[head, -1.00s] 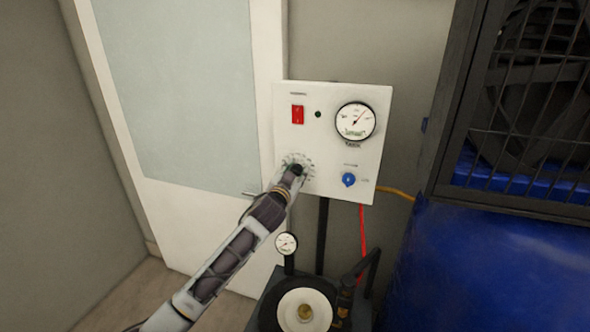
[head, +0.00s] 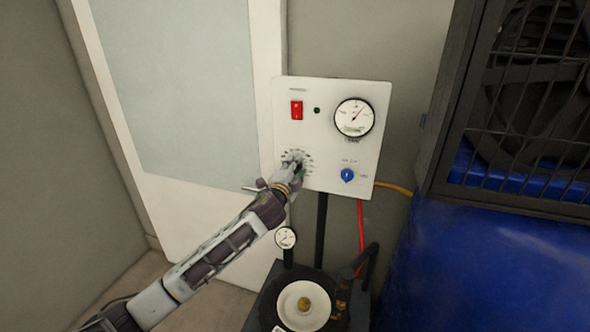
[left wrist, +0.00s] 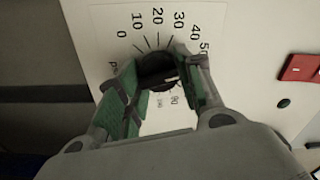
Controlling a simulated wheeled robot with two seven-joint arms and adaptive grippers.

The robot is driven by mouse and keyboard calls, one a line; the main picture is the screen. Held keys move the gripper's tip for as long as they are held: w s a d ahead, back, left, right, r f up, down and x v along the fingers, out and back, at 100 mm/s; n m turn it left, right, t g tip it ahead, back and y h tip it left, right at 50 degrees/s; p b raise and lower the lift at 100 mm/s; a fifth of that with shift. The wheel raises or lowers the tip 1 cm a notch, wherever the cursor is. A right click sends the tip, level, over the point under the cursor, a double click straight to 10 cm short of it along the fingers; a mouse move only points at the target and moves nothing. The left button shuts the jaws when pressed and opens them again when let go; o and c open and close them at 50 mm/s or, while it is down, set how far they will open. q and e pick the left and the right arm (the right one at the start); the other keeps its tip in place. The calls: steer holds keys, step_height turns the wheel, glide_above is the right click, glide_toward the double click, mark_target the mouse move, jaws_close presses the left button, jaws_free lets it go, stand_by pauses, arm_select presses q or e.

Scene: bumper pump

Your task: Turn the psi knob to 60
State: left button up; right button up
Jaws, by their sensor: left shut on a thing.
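The white control panel (head: 330,88) stands upright ahead of me, with a dial scale (head: 308,157) at its lower left. My left gripper (head: 297,166) is at this dial and covers most of the psi knob in the head view. In the left wrist view the dark round knob (left wrist: 157,68) sits between the two green-padded fingers of my left gripper (left wrist: 160,88), which are shut on it. Scale marks 0 to 50 show around the knob; the fingers hide part of the scale. I cannot read the pointer's setting. My right gripper is not in view.
The panel also has a red switch (head: 297,110), a round gauge (head: 354,117) and a blue knob (head: 347,175). Below are a small gauge (head: 286,238) and a pump (head: 304,303). A blue machine with a black grille (head: 500,250) stands at the right.

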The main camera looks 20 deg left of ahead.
arm_select(q)
steer(key=shift+f+m, duration=0.1)
steer(key=shift+m, duration=1.3)
steer(key=o, duration=1)
steer(key=shift+o, duration=0.2)
steer(key=s, duration=1.2)
steer(key=shift+a, duration=0.15)
